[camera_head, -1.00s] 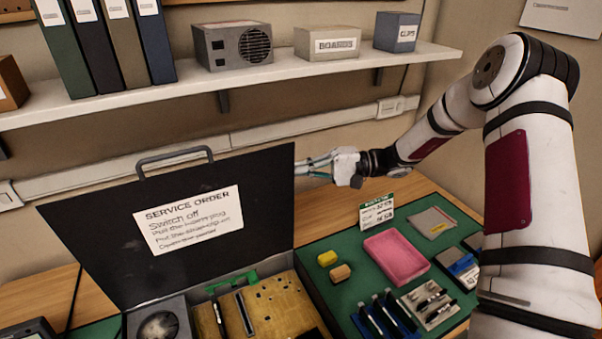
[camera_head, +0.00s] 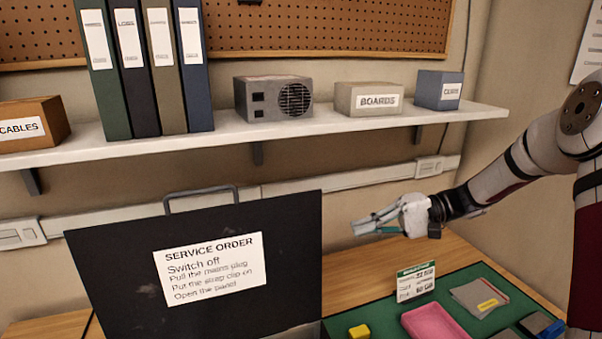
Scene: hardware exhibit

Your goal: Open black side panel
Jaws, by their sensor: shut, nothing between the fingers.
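The black side panel (camera_head: 105,260) stands upright at lower left, its broad face toward me and its lower edge out of frame. A grey handle (camera_head: 202,190) rises at its top edge. A white service order sheet (camera_head: 210,268) is on its face. It reads: switch off, pull the mains plug, put the strap clip on, open the panel. My gripper (camera_head: 360,227) is just right of the panel's right edge, apart from it in the picture. Its fingers are shut and empty, pointing left toward the panel. The case below the panel is out of view.
A green mat (camera_head: 470,300) at lower right bears a pink tray (camera_head: 435,322), a yellow block (camera_head: 359,331) and a price card (camera_head: 416,281). A wall shelf (camera_head: 340,122) with binders and boxes spans the back. Bare wooden table (camera_head: 350,275) shows between panel and mat.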

